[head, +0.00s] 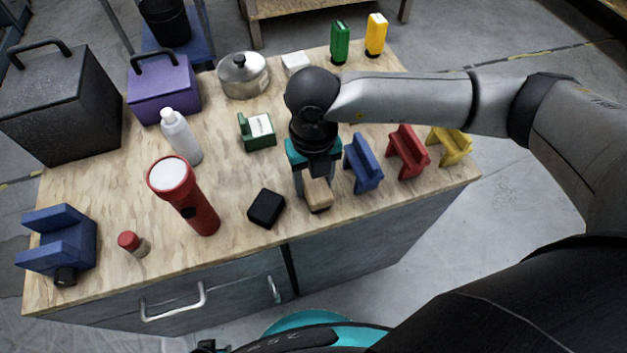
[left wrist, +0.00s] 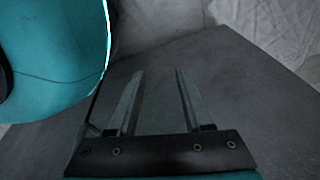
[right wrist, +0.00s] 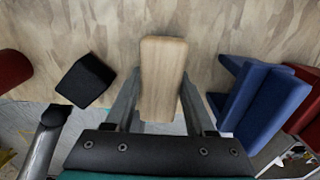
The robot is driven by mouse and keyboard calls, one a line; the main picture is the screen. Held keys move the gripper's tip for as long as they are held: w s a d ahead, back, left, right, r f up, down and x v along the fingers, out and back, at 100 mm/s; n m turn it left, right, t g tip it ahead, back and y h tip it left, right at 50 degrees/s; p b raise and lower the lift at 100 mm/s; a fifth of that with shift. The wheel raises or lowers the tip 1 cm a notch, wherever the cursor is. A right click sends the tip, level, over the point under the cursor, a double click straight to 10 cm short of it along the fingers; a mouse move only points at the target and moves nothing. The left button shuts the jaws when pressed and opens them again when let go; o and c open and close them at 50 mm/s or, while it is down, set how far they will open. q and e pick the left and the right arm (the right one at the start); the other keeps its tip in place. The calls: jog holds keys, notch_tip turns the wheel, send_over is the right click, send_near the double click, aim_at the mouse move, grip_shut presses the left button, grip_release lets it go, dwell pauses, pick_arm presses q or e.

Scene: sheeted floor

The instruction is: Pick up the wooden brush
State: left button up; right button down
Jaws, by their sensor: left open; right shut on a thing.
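The wooden brush (head: 318,195) shows as a light wooden block near the front edge of the workbench in the head view. In the right wrist view the brush (right wrist: 163,75) lies lengthwise between the fingers. My right gripper (head: 311,190) points down and is shut on it; its fingers (right wrist: 157,105) stand on both sides of the wood. I cannot tell whether the brush is clear of the bench top. My left gripper (left wrist: 155,75) is open and empty in the left wrist view, away from the bench top. It does not show in the head view.
The workbench (head: 225,190) holds a black block (head: 266,208) left of the brush and a blue stand (head: 363,165) close on its right. A red flashlight (head: 190,200), a white bottle (head: 180,137), a pot (head: 243,76) and red (head: 407,152) and yellow (head: 448,145) stands are nearby.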

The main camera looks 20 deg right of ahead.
jog(key=shift+r, duration=0.15)
jog(key=shift+r, duration=0.35)
notch_tip(320, 180, up, 4)
jog(key=shift+r+p, duration=0.25)
jog(key=shift+p, duration=0.65)
notch_tip(320, 180, up, 4)
jog(key=shift+p, duration=0.5)
jog(key=shift+r, duration=0.3)
pick_arm(q)
jog(key=s, duration=0.1)
jog(key=s+a, duration=0.1)
jog(key=s, duration=0.1)
jog(key=s+a, duration=0.1)
jog(key=shift+s+r, duration=0.1)
jog(key=shift+s, duration=0.15)
pick_arm(e)
jog(key=c, duration=0.8)
grip_release()
jog(key=shift+f, duration=0.1)
jog(key=c, duration=0.6)
